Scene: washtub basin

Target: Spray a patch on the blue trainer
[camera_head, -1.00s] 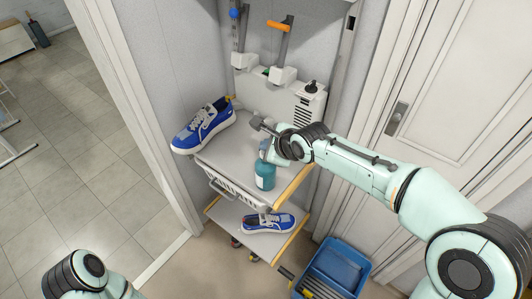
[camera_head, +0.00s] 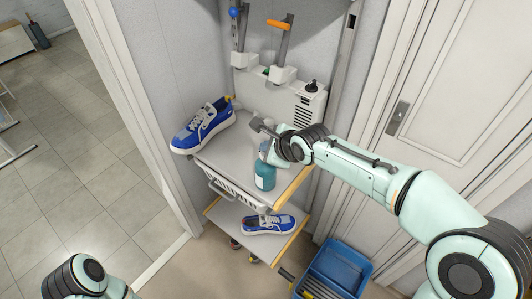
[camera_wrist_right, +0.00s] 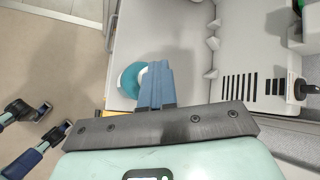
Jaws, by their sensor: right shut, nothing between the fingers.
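A blue trainer (camera_head: 203,127) with a white sole and grey laces sits at the left end of the cart's upper shelf (camera_head: 228,158). A second blue trainer (camera_head: 268,224) lies on the lower shelf. A teal bottle (camera_head: 264,180) stands on the upper shelf, right of the upper trainer; it also shows in the right wrist view (camera_wrist_right: 129,80). My right gripper (camera_head: 264,151) is shut and empty, right beside the bottle's top, which it partly hides; its closed fingers show in the right wrist view (camera_wrist_right: 158,68). I cannot tell whether they touch.
A white wall unit (camera_head: 270,88) with holders and an orange-handled tool (camera_head: 282,40) stands behind the shelf. A blue crate (camera_head: 336,268) is on the floor at right. A closed door (camera_head: 450,80) is at the right, and open tiled floor at the left.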

